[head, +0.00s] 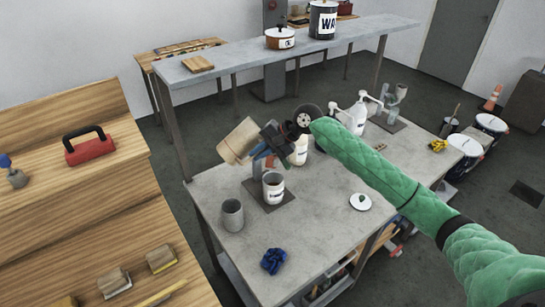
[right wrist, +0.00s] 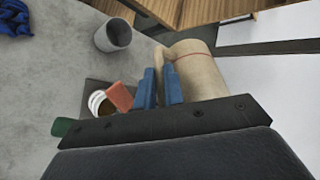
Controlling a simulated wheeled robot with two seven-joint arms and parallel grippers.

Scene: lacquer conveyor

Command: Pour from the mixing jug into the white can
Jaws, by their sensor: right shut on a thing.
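The mixing jug is a tan vessel (head: 239,142), held tilted above the table. In the right wrist view the jug (right wrist: 197,70) shows a thin red line around it. My right gripper (head: 262,154) is shut on it, its blue fingers (right wrist: 160,87) at the jug's side. The white can (head: 273,190) stands upright and open on a dark mat, below and right of the jug. It also shows in the right wrist view (right wrist: 97,101), partly hidden, with brown inside. I see no stream of liquid. My left gripper is out of view.
A grey cup (head: 232,215) stands left of the can. A blue cloth (head: 274,261) and a white lid (head: 361,202) lie on the table. White pump bottles (head: 358,112) stand behind. The table's front middle is clear.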

